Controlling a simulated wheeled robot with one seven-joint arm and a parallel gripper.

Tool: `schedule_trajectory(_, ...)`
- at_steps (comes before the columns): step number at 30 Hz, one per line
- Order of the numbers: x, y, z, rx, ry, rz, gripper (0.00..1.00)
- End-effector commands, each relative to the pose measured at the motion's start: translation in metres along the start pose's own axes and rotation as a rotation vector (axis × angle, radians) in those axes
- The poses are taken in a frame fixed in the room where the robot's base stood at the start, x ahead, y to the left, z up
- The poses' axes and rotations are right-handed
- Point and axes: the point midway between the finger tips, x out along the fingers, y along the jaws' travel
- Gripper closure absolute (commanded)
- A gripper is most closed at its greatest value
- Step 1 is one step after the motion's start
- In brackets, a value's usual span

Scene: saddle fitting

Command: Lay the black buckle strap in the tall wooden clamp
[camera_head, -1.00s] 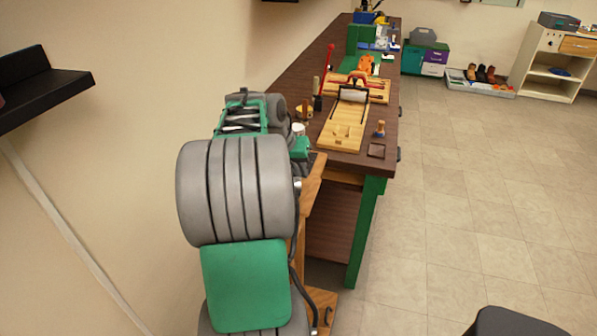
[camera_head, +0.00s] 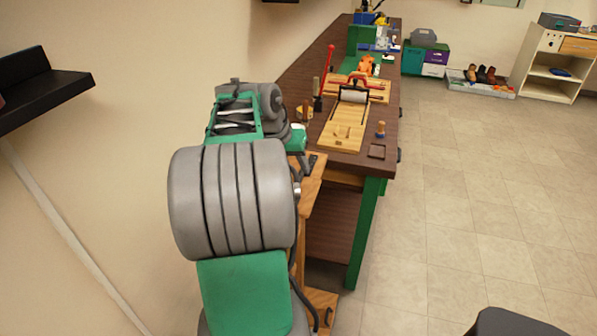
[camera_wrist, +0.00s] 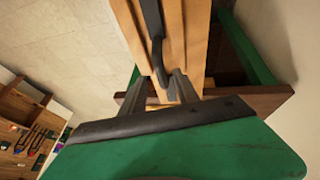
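The tall wooden clamp (camera_head: 309,200) stands in front of the near end of the bench. In the wrist view its pale wooden boards (camera_wrist: 188,35) run up from between my fingers to the top edge. A black strap-like piece (camera_wrist: 153,28) lies along the boards and curves at its lower end near my fingertips; I cannot tell for sure that it is the buckle strap. My gripper (camera_wrist: 164,84) is at the clamp, its two grey fingers apart with wood showing between them.
The brown workbench (camera_head: 300,75) runs away behind the clamp. It carries a wooden board with a roller (camera_head: 343,135), a small wooden-handled tool (camera_head: 380,128) and a red lever (camera_head: 330,56). A black wall shelf (camera_head: 45,78) juts out at left. The tiled floor at right is open.

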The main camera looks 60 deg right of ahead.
Motion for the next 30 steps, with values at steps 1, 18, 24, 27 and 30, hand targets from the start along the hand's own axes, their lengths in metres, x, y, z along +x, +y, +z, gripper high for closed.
schedule_trajectory(1, -0.016, -0.001, -0.001, 0.001, 0.006, -0.004, 0.63)
schedule_trajectory(18, -0.096, -0.033, 0.022, -0.106, 0.016, -0.049, 0.63)
schedule_trajectory(24, -0.143, -0.156, 0.176, -0.635, 0.072, -0.303, 0.63)
schedule_trajectory(27, -0.158, -0.184, 0.282, -0.917, 0.078, -0.442, 0.63)
schedule_trajectory(30, -0.163, -0.185, 0.366, -1.129, 0.069, -0.549, 0.63)
